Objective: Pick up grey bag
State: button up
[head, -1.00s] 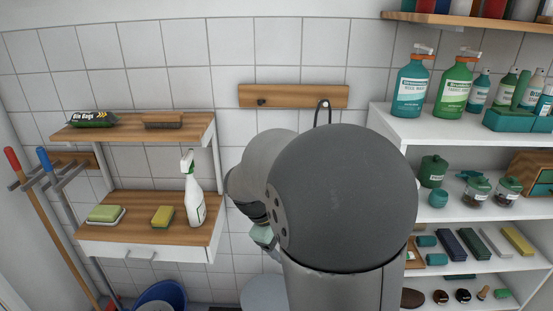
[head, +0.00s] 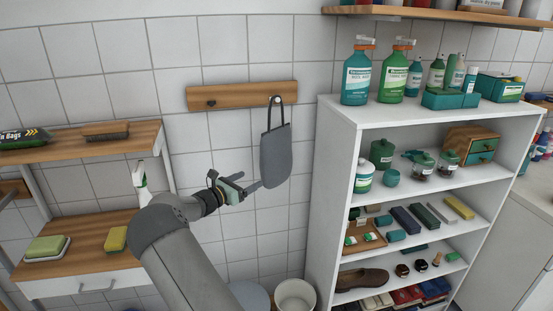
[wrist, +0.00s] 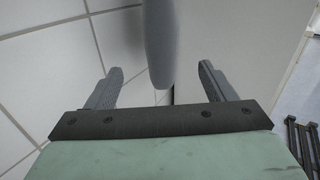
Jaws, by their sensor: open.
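The grey bag (head: 276,157) hangs by its dark strap from the right-hand peg of a wooden rail on the tiled wall. In the head view my gripper (head: 254,186) is at the bag's lower left edge. In the wrist view the bag's lower part (wrist: 160,45) hangs just beyond and between my two open fingers (wrist: 160,88). The fingers are apart and nothing is held between them. Whether a finger touches the bag cannot be told.
The wooden rail (head: 242,95) has a free left peg. A white shelf unit (head: 330,125) with bottles, jars and boxes stands close on the right. A wooden shelf (head: 75,145) is on the left, with a spray bottle (head: 141,184) below. A bin (head: 295,296) stands low beneath the bag.

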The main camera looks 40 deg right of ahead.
aim_at(262, 173)
jog(key=d, duration=0.2)
jog(key=d+p, duration=0.1)
jog(key=d, duration=0.1)
jog(key=w+d, duration=0.1)
jog(key=d, duration=0.2)
jog(key=shift+p, duration=0.35)
jog(key=d+p, duration=0.2)
jog(key=d, duration=0.3)
jog(key=shift+w, duration=0.15)
jog(key=shift+d, duration=0.2)
jog(key=c, duration=1.3)
jog(key=shift+r, duration=0.1)
jog(key=shift+w+r+b, duration=0.1)
jog(key=shift+r+b, duration=0.25)
jog(key=shift+r, duration=0.15)
jog(key=s+r+b, duration=0.1)
jog(key=r, duration=0.1)
jog(key=s+a+r+b, duration=0.1)
jog(key=s+r, duration=0.1)
jog(key=r, duration=0.1)
jog(key=s+a+r, duration=0.1)
jog(key=r, duration=0.1)
jog(key=shift+s+r+b, duration=0.3)
jog(key=shift+b, duration=0.1)
jog(key=s+a+r+b, duration=0.2)
jog(key=s+a+r, duration=0.1)
jog(key=s, duration=0.5)
jog(key=shift+s+a+r, duration=0.2)
jog(key=shift+a+r, duration=0.1)
jog(key=shift+r, duration=0.3)
